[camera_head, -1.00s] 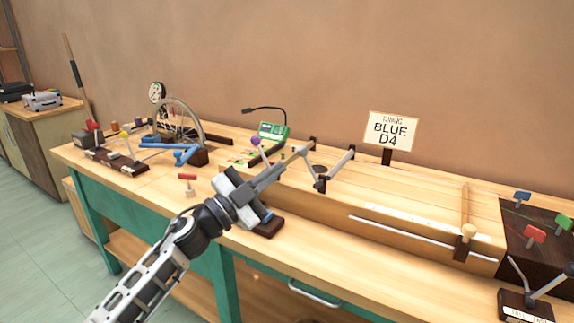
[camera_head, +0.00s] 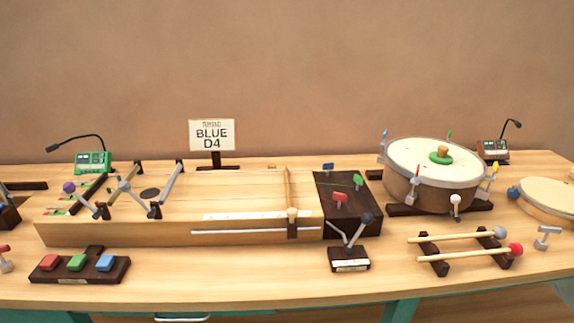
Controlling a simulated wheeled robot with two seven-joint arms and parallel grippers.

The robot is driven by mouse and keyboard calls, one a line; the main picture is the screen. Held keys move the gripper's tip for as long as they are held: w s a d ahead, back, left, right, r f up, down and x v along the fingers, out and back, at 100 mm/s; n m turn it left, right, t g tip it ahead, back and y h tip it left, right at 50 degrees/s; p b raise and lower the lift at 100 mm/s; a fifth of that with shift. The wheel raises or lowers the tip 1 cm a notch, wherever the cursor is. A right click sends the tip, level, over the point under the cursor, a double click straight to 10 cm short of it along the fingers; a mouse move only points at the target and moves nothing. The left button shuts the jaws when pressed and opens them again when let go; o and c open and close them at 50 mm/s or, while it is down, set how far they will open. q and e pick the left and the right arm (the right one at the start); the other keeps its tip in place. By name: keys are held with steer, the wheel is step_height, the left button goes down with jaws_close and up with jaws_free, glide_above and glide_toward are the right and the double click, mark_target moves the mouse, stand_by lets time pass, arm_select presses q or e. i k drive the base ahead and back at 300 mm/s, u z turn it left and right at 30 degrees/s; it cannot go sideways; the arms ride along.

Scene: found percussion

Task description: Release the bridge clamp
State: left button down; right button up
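A long wooden string box (camera_head: 120,233) lies along the table. An upright wooden bridge piece (camera_head: 287,188) crosses it near its right end, with a pale round knob (camera_head: 292,213) on a dark block at its front. A small dark stand (camera_head: 349,259) with a grey lever and dark ball knob stands in front of the box's right end. Its label is too small to read. I cannot tell for certain which of these is the bridge clamp. Neither of my grippers is in view.
A sign (camera_head: 212,134) reading "BLUE D4" stands behind the box. A drum (camera_head: 434,172) with coloured tuning keys is at right. Mallets (camera_head: 450,238) rest on a dark rack in front of it. A block with three coloured buttons (camera_head: 77,264) sits front left.

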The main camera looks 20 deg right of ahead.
mark_target(367, 218)
steer(key=k, duration=0.5)
steer(key=z, duration=0.75)
steer(key=i, duration=0.65)
steer(key=u, duration=0.15)
